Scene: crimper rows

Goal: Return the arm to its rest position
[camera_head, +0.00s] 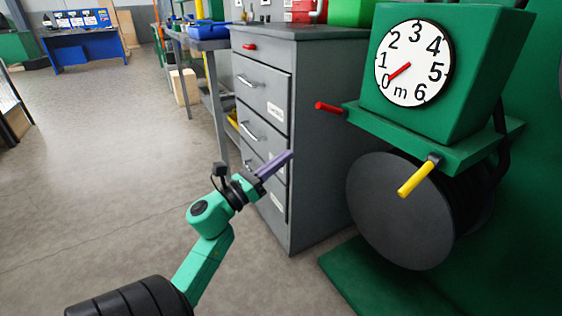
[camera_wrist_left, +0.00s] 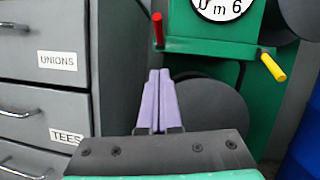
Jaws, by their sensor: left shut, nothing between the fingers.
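My left gripper (camera_head: 289,155) is on a green arm that comes in from the lower left in the head view. Its purple fingers are shut with nothing between them. It is in front of the grey drawer cabinet (camera_head: 335,130), and the head view does not show whether it touches. In the left wrist view the shut fingers (camera_wrist_left: 159,75) point toward the green machine with the dark round drum (camera_wrist_left: 213,110). My right gripper is not in view.
The green machine (camera_head: 455,75) has a white dial (camera_head: 413,62), a red handle (camera_head: 329,108) and a yellow handle (camera_head: 415,180). The cabinet's drawers are closed. A blue bench (camera_head: 85,48) stands far back left. Open floor (camera_head: 110,140) lies at left.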

